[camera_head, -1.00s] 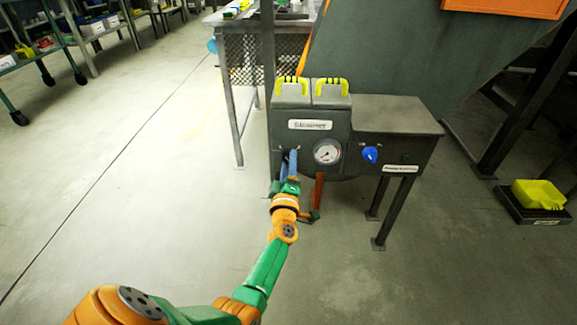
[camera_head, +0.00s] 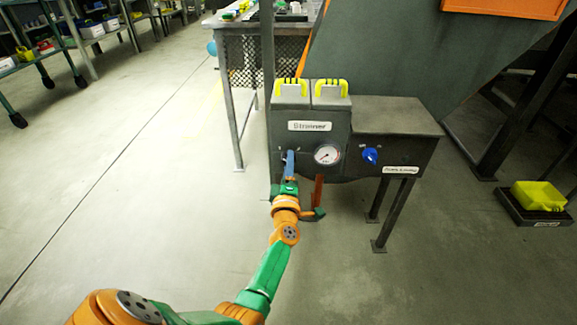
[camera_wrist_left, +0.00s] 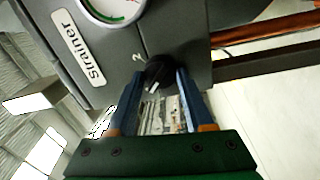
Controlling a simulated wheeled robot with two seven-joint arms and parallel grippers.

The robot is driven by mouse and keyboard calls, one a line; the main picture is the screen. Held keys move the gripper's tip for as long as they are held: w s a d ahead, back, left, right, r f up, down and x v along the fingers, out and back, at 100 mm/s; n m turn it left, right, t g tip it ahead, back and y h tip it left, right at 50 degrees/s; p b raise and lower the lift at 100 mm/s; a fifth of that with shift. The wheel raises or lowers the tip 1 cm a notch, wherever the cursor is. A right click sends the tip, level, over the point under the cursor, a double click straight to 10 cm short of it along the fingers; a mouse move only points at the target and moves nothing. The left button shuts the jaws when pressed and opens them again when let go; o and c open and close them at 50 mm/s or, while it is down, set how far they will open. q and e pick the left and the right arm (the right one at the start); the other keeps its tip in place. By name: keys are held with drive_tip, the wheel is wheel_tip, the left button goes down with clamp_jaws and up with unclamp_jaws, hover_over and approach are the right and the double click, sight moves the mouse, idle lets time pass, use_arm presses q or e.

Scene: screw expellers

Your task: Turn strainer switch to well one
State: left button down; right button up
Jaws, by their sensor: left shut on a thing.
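The strainer box (camera_head: 309,137) is a dark grey cabinet with a white "Strainer" label and two yellow-handled lids on top. Its strainer switch is a black knob (camera_wrist_left: 158,74) with a white pointer mark, in the left wrist view, near a printed "2". My left gripper (camera_head: 289,158) is at the lower left of the box front. In the left wrist view its blue fingers (camera_wrist_left: 158,88) are shut on the sides of the knob. In the head view the gripper hides the knob. My right gripper is not in view.
A round gauge (camera_head: 327,154) sits right of the switch. A blue knob (camera_head: 370,156) is on the adjoining grey box (camera_head: 398,116). An orange-brown post (camera_head: 318,190) stands just right of my gripper. Open floor lies to the left.

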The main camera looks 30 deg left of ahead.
use_arm(q)
drive_tip(key=shift+c, duration=1.4)
unclamp_jaws()
drive_tip(key=p+v, duration=0.2)
drive_tip(key=v, duration=0.5)
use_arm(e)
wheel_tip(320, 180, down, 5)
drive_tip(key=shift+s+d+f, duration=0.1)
use_arm(q)
drive_tip(key=shift+s, duration=0.1)
